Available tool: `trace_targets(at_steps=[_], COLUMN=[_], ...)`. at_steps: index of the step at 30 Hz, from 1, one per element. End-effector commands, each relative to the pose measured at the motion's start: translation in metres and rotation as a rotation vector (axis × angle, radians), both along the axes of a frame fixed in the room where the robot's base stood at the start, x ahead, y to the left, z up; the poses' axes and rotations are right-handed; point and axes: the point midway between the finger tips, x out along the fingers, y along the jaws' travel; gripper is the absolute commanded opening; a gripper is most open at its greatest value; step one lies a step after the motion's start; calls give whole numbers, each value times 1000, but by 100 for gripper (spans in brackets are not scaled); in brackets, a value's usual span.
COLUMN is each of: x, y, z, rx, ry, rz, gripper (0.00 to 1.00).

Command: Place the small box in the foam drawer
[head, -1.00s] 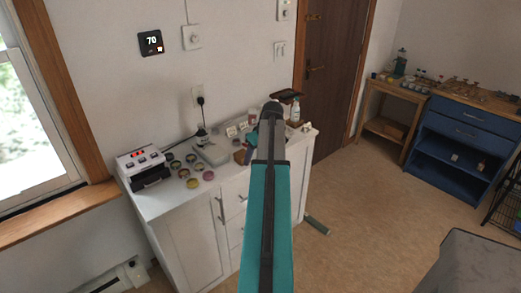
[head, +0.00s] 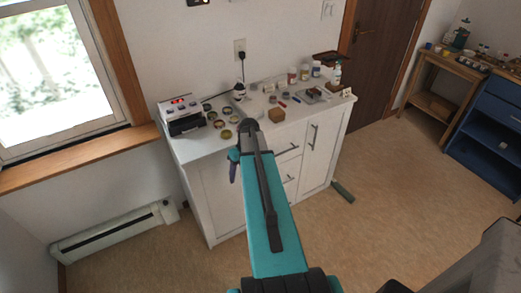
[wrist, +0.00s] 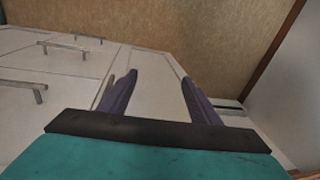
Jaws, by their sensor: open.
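A small brown box (head: 277,114) sits on the white cabinet top near its front edge, right of my arm. The cabinet front has a stack of drawers with bar handles; the top drawer (head: 289,148) looks shut. No foam shows, so I cannot tell which drawer holds it. My gripper (wrist: 160,80) is open, with two purple fingers apart and nothing between them. In the head view it is mostly hidden behind my arm, in front of the cabinet's left door. The wrist view shows cabinet handles (wrist: 77,46) left of the fingers.
The white cabinet top (head: 205,150) carries a printer-like device (head: 181,116), several round tins (head: 219,124), bottles and small tools. A baseboard heater (head: 115,232) runs along the left wall.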

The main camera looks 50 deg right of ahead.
Motion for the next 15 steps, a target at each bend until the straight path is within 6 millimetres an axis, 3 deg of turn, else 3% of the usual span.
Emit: trace_targets(at_steps=[1,3,8,15], x=[-1,-2,-13,-47], y=[27,55,119,207], z=[-13,-31,-68,-114], rx=[11,20,36,39], ry=[25,55,129,241], rz=[16,29,60,111], gripper=[57,57,57,57])
